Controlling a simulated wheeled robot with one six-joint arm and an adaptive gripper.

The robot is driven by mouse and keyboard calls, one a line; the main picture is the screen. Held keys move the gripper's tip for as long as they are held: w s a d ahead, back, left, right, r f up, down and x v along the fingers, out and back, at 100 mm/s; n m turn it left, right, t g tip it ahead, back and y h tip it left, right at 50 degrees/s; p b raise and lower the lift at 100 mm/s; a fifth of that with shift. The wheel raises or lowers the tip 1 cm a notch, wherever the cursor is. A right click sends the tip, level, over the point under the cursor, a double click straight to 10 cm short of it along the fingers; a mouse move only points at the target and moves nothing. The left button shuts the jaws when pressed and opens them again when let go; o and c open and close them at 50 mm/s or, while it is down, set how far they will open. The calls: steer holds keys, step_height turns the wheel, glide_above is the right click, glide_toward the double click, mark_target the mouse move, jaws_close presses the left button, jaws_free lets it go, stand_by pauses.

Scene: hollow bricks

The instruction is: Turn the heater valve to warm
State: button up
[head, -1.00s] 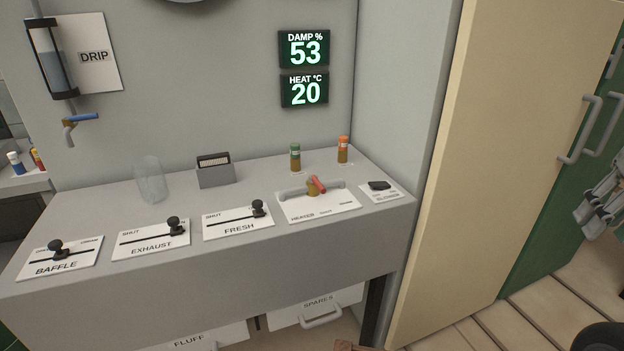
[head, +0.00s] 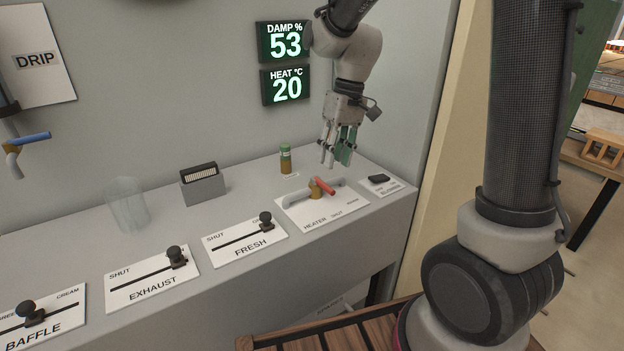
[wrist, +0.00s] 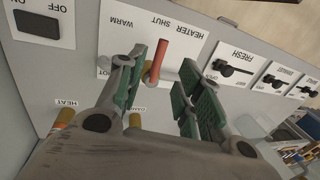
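The heater valve has a red lever (head: 326,187) on a brass body, on a white plate marked HEATER (head: 322,206) on the grey bench. In the wrist view the red lever (wrist: 159,61) points toward the HEATER SHUT lettering, with WARM printed to one side. My gripper (head: 337,160) hangs above and behind the valve, pointing down, with green pads. In the wrist view my gripper (wrist: 170,82) has its fingers apart with a gap between them; the lever shows near one finger. I cannot tell whether they touch. The heat display (head: 286,86) reads 20.
The FRESH slider (head: 265,218), EXHAUST slider (head: 176,255) and BAFFLE slider (head: 29,311) lie to the left. A black switch (head: 378,179) sits right of the valve. A green-capped vial (head: 285,160), a grey box (head: 202,184) and a clear glass (head: 127,203) stand behind.

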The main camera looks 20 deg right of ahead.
mark_target(328, 186)
steer(key=f, duration=0.2)
steer(key=a+f, duration=0.1)
steer(key=f, duration=0.4)
steer(key=shift+s+a, duration=0.15)
steer(key=shift+s, duration=0.05)
jaws_close()
